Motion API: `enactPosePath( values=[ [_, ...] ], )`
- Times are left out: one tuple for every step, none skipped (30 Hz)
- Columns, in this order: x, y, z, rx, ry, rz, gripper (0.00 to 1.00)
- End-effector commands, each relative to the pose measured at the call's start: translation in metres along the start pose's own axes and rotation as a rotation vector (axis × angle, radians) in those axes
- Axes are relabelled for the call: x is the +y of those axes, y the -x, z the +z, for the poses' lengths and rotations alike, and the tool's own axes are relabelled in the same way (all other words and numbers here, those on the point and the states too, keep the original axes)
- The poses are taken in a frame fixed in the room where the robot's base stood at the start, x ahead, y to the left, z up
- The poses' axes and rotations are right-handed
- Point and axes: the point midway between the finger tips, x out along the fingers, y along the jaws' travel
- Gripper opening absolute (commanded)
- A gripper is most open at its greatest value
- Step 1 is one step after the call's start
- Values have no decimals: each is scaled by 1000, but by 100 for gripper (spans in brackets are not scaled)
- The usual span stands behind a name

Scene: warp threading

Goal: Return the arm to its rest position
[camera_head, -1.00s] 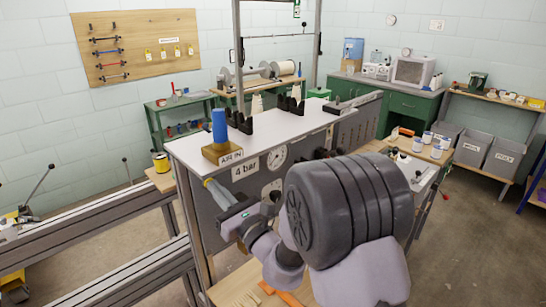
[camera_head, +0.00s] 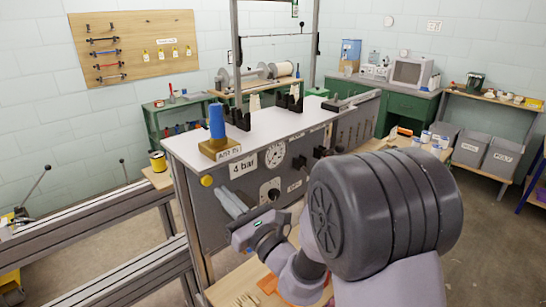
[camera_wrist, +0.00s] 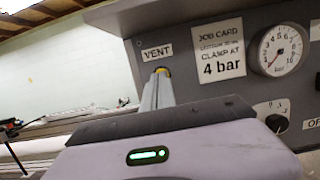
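My gripper (camera_head: 218,192) is in front of the grey control panel of the machine, just off the round yellow VENT button (camera_head: 206,181). Its pale fingers lie side by side and look shut, with nothing seen between them. In the wrist view the fingers (camera_wrist: 161,76) point at the panel below the VENT label (camera_wrist: 157,52). A bit of yellow shows just past their tips. A small gap separates the tips from the button in the head view. My arm is stretched out low in front of the panel.
The machine's white top (camera_head: 180,149) carries a blue cylinder on a brass block (camera_head: 217,130) and black holders. A pressure gauge (camera_head: 275,153) and a 4 bar card (camera_head: 243,166) are on the panel. Metal rails (camera_head: 95,218) run at the left. A wooden surface lies under my arm.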

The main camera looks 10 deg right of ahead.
Motion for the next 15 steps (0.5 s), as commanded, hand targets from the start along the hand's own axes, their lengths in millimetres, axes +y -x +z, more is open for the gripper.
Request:
enactPosePath(
  values=[
    [-1,6,0,0,1,-2,0],
    [-1,9,1,0,1,-1,0],
    [-1,13,2,0,1,-1,0],
    [-1,15,2,0,1,-1,0],
    [0,17,3,0,1,-1,0],
    [0,19,4,0,1,0,0],
    [0,20,5,0,1,0,0],
    [0,21,5,0,1,0,0],
    [0,21,5,0,1,0,0],
    [0,21,6,0,1,0,0],
    [0,21,6,0,1,0,0],
    [0,21,6,0,1,0,0],
    [0,21,6,0,1,0,0],
    [0,21,6,0,1,0,0],
    [1,21,6,0,3,6,0]
  ],
)
